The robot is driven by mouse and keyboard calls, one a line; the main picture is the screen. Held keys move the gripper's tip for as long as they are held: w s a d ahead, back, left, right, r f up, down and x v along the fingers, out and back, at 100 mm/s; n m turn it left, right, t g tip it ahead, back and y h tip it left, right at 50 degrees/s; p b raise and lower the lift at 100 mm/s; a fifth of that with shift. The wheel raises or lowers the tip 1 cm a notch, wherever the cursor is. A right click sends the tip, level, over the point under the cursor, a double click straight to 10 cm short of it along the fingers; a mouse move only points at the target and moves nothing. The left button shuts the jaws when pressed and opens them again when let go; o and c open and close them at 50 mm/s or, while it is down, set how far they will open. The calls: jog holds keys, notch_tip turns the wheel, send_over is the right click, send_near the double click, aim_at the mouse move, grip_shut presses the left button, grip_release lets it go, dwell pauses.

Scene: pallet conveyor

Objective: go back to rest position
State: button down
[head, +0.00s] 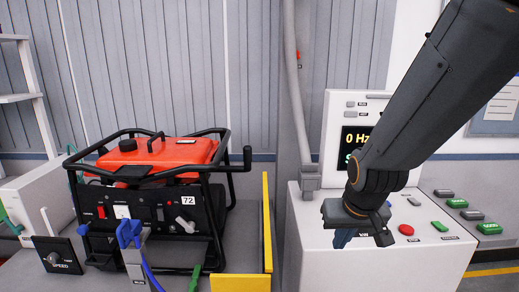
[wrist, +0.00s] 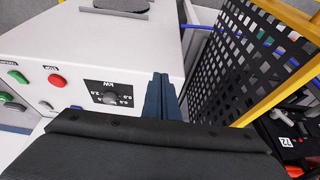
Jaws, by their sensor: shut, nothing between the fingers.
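My gripper (head: 345,238) hangs at the end of my dark arm in the head view, in front of the white control box (head: 440,262). Its blue fingers are partly hidden behind the wrist there. In the wrist view my gripper (wrist: 161,84) points at the front of the white box, just right of the kW dial (wrist: 110,97). The fingers are shut together with nothing between them. I cannot tell whether they touch the box.
A red generator (head: 150,155) in a black frame stands at left. A yellow-edged guard (head: 267,225) stands between it and the box; its black mesh (wrist: 235,60) is close right of my fingers in the wrist view. A red button (head: 406,230) is on the box.

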jog(key=s+f+g+b, duration=0.4)
jog(key=s+f+b, duration=0.4)
jog(key=f, duration=0.5)
jog(key=shift+s+f+b, duration=0.25)
jog(key=shift+s+b, duration=0.15)
jog(key=shift+b, duration=0.65)
jog(key=c, duration=2.5)
grip_release()
